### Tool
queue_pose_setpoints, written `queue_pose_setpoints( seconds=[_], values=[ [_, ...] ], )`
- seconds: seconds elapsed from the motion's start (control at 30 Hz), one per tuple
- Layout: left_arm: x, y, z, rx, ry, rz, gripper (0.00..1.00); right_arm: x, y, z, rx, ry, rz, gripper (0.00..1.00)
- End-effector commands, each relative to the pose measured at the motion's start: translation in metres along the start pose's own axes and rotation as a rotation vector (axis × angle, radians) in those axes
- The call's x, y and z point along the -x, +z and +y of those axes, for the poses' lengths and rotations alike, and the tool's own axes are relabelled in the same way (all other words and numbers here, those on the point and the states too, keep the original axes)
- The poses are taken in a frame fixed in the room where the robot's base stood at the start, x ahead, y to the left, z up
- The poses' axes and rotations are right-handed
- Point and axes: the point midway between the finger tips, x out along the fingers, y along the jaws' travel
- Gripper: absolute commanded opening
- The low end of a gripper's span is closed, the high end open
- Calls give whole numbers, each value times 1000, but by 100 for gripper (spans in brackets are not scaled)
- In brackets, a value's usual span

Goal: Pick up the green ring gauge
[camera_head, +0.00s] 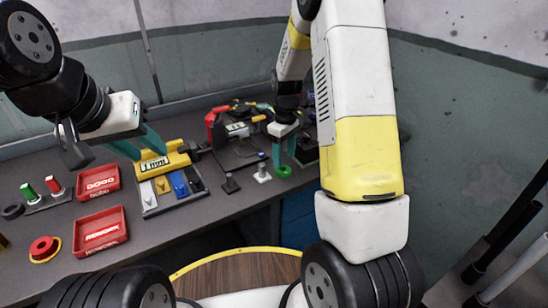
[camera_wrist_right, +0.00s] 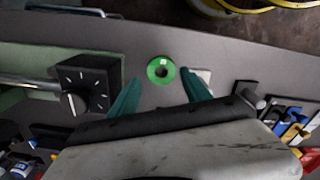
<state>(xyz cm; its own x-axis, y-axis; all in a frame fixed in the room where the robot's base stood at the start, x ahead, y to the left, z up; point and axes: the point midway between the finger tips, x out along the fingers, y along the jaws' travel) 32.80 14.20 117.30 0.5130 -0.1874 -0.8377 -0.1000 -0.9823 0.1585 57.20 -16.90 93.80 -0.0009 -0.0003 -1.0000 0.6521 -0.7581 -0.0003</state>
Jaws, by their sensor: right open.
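The green ring gauge (camera_head: 284,171) is a small flat disc with a central hole, lying on the grey bench near its front edge. In the right wrist view the green ring gauge (camera_wrist_right: 161,71) lies ahead of the fingertips, between their lines. My right gripper (camera_head: 284,161) is open above and just behind it, with its teal fingers apart and nothing between them. My left gripper (camera_head: 151,156) is at the yellow "1 mm" block rack; its two teal fingers look apart, and no held object shows.
A white-based post (camera_head: 262,175) and a dark post (camera_head: 230,184) stand left of the ring. A black box with a dial (camera_wrist_right: 91,83) is close to one finger. Red trays (camera_head: 101,232) lie at the left. The bench's front edge is close to the ring.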

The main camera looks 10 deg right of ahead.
Motion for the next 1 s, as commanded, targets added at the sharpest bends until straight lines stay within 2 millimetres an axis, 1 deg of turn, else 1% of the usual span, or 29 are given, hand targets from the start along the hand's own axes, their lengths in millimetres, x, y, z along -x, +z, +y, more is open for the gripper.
queue_pose_setpoints(
  seconds=[0.1,0.2,0.3,0.4,0.57,0.6,0.67,0.7,0.87,1.0],
  values=[
    [0,0,0,0,0,0,36,-19,-2,-2,0,-2,-4,56],
    [0,0,0,0,0,0,36,-34,-3,-1,-1,-2,-3,56],
    [0,0,0,0,0,0,36,-43,-3,-1,0,-1,-1,56],
    [0,0,0,0,0,0,36,-46,-3,-1,0,0,0,56],
    [0,0,0,0,0,0,36,-46,-3,-1,-1,0,1,56],
    [0,0,0,0,0,0,36,-46,-3,-1,-1,0,1,52],
    [0,0,0,0,0,0,36,-46,-3,-1,-1,0,1,40],
    [0,0,0,0,0,0,36,-46,-3,-1,-1,0,1,33],
    [0,0,0,0,0,0,36,-46,-4,-1,-1,0,1,1],
    [0,0,0,0,0,0,36,-45,-4,-1,-1,1,1,0]
  ],
)
